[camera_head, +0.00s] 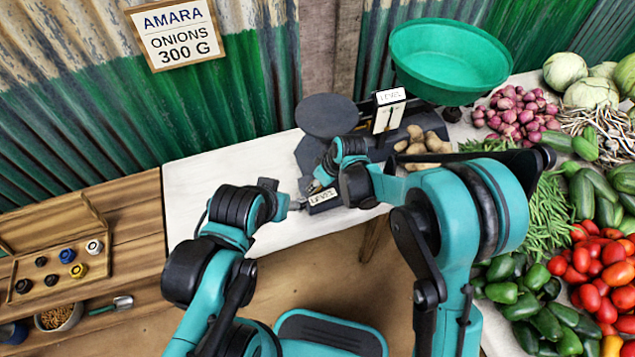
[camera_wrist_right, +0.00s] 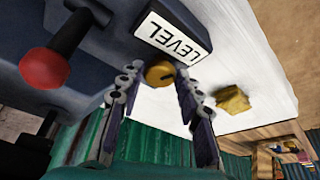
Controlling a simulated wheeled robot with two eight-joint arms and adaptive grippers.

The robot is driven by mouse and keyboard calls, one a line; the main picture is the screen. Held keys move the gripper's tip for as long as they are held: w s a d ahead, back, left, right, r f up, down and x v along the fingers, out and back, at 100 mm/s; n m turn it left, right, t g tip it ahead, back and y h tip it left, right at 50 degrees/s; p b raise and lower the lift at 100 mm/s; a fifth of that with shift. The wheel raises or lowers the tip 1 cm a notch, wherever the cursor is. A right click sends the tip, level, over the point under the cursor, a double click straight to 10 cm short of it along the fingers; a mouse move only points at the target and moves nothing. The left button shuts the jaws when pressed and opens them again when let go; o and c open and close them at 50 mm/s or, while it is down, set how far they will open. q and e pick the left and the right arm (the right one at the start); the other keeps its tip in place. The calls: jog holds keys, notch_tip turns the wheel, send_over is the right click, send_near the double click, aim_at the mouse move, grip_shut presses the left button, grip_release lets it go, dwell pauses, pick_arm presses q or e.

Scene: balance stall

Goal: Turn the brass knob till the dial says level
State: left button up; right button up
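The scale stands on the white table, with a black plate (camera_head: 327,115) on the left and a green pan (camera_head: 450,60) on the right. Its dial (camera_head: 385,118) is a white face under a LEVEL sign; the needle is too small to read. The brass knob (camera_wrist_right: 160,74) shows in the right wrist view beside a LEVEL label (camera_wrist_right: 172,36). My right gripper (camera_wrist_right: 158,88) is open, its fingers on either side of the knob with gaps visible. In the head view my right arm hides the knob. My left gripper (camera_head: 296,205) is near the front label (camera_head: 324,197); its fingers are unclear.
A red-tipped lever (camera_wrist_right: 43,68) sticks out from the scale. A yellowish block (camera_wrist_right: 232,98) lies on the white table (camera_head: 225,165). Potatoes (camera_head: 424,142), onions (camera_head: 515,114) and other vegetables crowd the right. A wooden weight tray (camera_head: 93,283) sits at lower left.

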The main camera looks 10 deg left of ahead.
jog(key=shift+o, duration=0.8)
jog(key=v, duration=1.2)
